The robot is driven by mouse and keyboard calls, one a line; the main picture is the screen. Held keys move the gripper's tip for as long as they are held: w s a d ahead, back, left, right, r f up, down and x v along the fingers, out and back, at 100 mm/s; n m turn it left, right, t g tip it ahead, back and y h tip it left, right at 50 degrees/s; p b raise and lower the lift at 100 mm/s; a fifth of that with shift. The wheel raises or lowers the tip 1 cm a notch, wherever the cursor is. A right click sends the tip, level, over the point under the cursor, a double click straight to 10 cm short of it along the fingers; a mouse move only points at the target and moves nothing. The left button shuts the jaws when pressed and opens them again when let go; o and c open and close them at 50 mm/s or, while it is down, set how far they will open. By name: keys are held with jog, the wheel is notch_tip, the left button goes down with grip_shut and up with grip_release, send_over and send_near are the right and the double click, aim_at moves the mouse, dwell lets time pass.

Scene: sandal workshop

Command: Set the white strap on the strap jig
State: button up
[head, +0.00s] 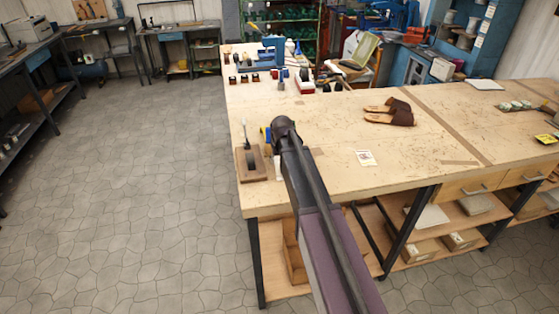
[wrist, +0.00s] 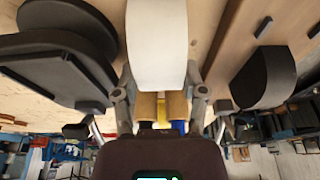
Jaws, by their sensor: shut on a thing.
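The white strap (wrist: 157,45) shows as a broad, curved white band at the top middle of the wrist view. My gripper (wrist: 159,97) has a finger on each side of it and is shut on it. In the head view, my gripper is mostly hidden behind my arm, over the bench's near left corner. A white patch (head: 278,160) beside my arm there may be the strap. Just left stands a wooden block (head: 243,170) with a black upright piece (head: 251,160), which looks like the strap jig. A black curved piece (wrist: 266,80) stands right of the strap in the wrist view, apart from it.
A large dark round object (wrist: 60,65) lies left of the strap in the wrist view. Brown sandals (head: 389,114) and a small card (head: 366,158) lie on the workbench (head: 330,125). A blue tool (head: 266,56) stands at the far end. The mid-bench is mostly clear.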

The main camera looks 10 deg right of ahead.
jog(key=o, duration=0.6)
jog(key=shift+r, duration=0.1)
jog(key=p+v, duration=1.2)
dwell(0.5)
dwell(0.6)
jog(key=s+g, duration=0.1)
jog(key=s, duration=0.7)
jog(key=s+a+g, duration=0.1)
jog(key=s, duration=0.7)
jog(key=s+g, duration=0.1)
jog(key=s, duration=0.8)
jog(key=shift+a+f, duration=0.2)
jog(key=shift+f, duration=0.1)
jog(key=shift+o, duration=0.3)
jog(key=shift+w, duration=0.1)
